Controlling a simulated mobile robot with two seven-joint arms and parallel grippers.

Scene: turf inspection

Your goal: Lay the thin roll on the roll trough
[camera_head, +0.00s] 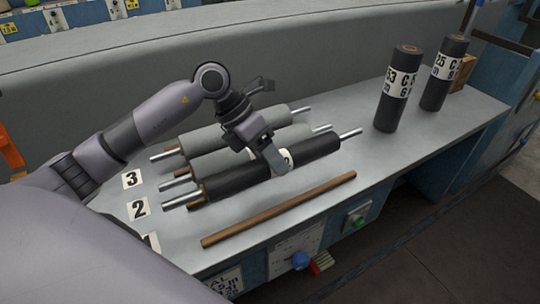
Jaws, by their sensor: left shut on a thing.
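My left gripper (275,158) comes down onto the front black roll (232,180) and is shut on it near its right-hand part, over a white label. This roll has a brown core end at its left and a silver shaft sticking out at both ends. A grey roll (205,146) lies behind it, also with silver shaft ends. Another silver shaft end shows between them, mostly hidden. I cannot tell which roll is the thin one, whether the held roll is lifted, or which part is the roll trough. My right gripper is not in view.
A brown rod (280,209) lies along the front of the grey table (400,150). Two black labelled rolls (385,112) (432,92) stand upright at the right. Number cards 3 and 2 (139,209) lie at the left. The table between the lying and standing rolls is clear.

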